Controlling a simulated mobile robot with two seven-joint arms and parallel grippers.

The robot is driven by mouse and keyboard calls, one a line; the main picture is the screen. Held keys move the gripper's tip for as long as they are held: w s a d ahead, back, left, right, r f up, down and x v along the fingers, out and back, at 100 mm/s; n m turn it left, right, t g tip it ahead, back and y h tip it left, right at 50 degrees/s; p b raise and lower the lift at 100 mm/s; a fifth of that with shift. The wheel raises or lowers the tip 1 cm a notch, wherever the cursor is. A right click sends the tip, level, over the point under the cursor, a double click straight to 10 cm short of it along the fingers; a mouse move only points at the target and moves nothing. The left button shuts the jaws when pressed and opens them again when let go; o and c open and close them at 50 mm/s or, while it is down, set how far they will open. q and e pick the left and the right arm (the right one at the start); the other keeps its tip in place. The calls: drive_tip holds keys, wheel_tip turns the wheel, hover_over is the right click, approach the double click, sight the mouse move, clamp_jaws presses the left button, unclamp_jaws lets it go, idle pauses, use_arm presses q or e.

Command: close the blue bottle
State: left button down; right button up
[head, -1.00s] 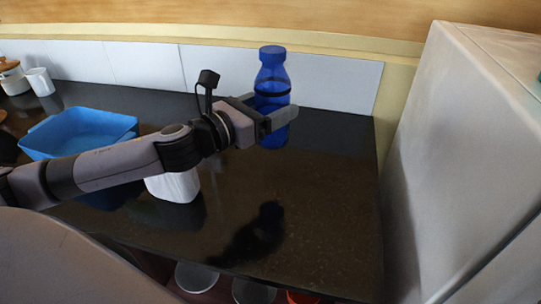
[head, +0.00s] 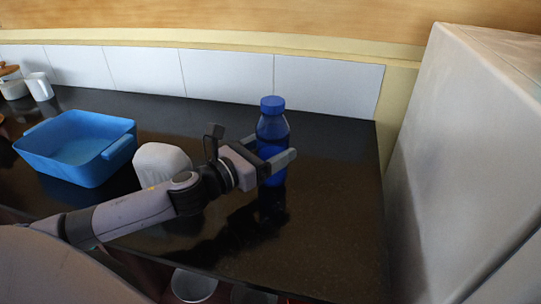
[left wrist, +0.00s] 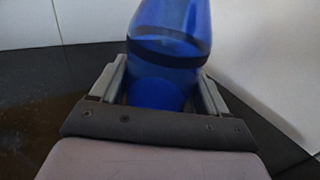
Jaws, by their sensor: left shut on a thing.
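The blue bottle (head: 271,138) is upright over the dark counter near its right end, with a blue cap (head: 272,104) on top. My left gripper (head: 277,164) is shut around the lower body of the bottle. In the left wrist view the bottle (left wrist: 168,65) stands between the two fingers, and its top is cut off by the frame edge. I cannot tell whether the bottle's base touches the counter. I cannot tell how tightly the cap sits. My right gripper is not in view.
A blue tray (head: 85,175) and a white container (head: 160,163) stand left of the bottle. A white mug (head: 39,87) is at the far left. A large pale cabinet (head: 455,150) rises on the right. The counter (head: 320,220) is clear at front right.

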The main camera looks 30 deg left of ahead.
use_arm(q)
drive_tip(key=shift+f, duration=0.6)
drive_tip(key=shift+f, duration=0.1)
unclamp_jaws()
drive_tip(key=shift+f, duration=0.15)
drive_tip(key=shift+s, duration=0.1)
drive_tip(key=b+v, duration=0.1)
drive_tip(key=v, duration=0.3)
drive_tip(key=shift+s+a, duration=0.1)
drive_tip(key=shift+s, duration=0.15)
drive_tip(key=shift+b+v, duration=0.6)
drive_tip(key=shift+v, duration=0.85)
